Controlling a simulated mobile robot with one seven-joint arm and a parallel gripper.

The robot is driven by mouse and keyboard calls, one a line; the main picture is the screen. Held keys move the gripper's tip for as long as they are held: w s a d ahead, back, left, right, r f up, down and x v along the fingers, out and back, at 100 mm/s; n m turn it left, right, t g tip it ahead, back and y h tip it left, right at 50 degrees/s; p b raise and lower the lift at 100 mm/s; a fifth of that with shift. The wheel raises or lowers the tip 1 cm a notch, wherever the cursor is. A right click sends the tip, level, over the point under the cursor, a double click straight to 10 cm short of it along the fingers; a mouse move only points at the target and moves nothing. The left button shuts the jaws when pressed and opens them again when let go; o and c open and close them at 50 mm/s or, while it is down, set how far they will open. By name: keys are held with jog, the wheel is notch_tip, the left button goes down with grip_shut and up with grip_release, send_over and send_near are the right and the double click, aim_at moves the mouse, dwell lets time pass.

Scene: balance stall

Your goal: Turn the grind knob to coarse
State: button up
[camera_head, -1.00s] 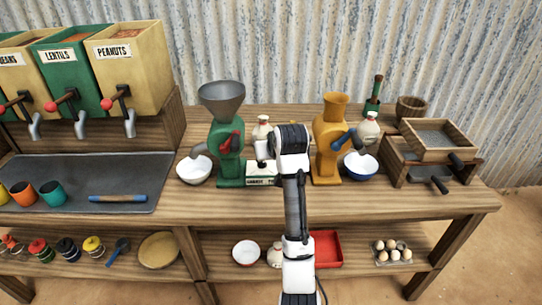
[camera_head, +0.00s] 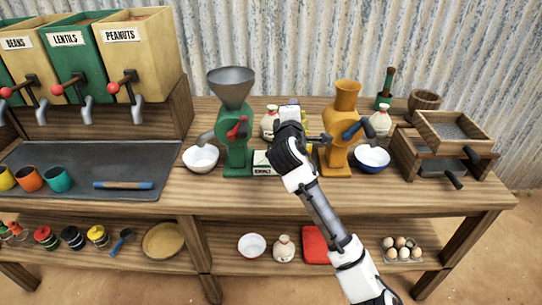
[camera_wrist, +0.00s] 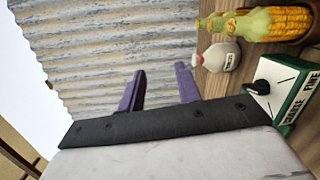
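The grind knob (camera_wrist: 276,72) is a black knob on a white panel with a green edge, marked COARSE and FINE (camera_wrist: 292,100), in the wrist view's right side. In the head view the panel box (camera_head: 263,170) stands right of the green grinder (camera_head: 237,150); my arm partly covers it and its knob is hidden there. My gripper (camera_wrist: 158,88) has two purple fingers spread apart with nothing between them. The knob is off to the right of the fingers and not touched. Which mark the knob points at is too small to tell.
An orange grinder (camera_head: 343,130) stands right of my gripper. A white bowl (camera_head: 200,158) and a blue bowl (camera_head: 371,158) sit beside the grinders. The table's front strip (camera_head: 240,198) is clear.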

jog(key=s+a+f+n+y+b, duration=0.1)
jog(key=s+f+n+y, duration=0.1)
jog(key=f+n, duration=0.3)
jog(key=s+f+n+y, duration=0.2)
jog(key=s+f+n, duration=0.1)
jog(key=f+n, duration=0.3)
jog(key=s+a+f+n+y+b, duration=0.1)
jog(key=s+f+n+y, duration=0.1)
jog(key=f+n, duration=0.4)
jog(key=shift+s+a+n+y+b, duration=0.15)
jog(key=shift+n+y, duration=0.05)
jog(key=shift+n, duration=0.7)
jog(key=shift+s+a+n+y+b, duration=0.1)
jog(key=shift+a+n+y+b, duration=0.1)
jog(key=shift+n, duration=0.7)
jog(key=shift+w+f, duration=0.1)
jog(key=shift+f, duration=0.05)
jog(key=p+x, duration=0.1)
jog(key=x, duration=0.3)
jog(key=p+x, duration=0.1)
jog(key=x, duration=0.4)
jog(key=p+x, duration=0.1)
jog(key=x, duration=0.3)
jog(key=shift+w+a, duration=0.1)
jog(key=shift+w, duration=0.15)
jog(key=shift+r, duration=0.25)
grip_shut()
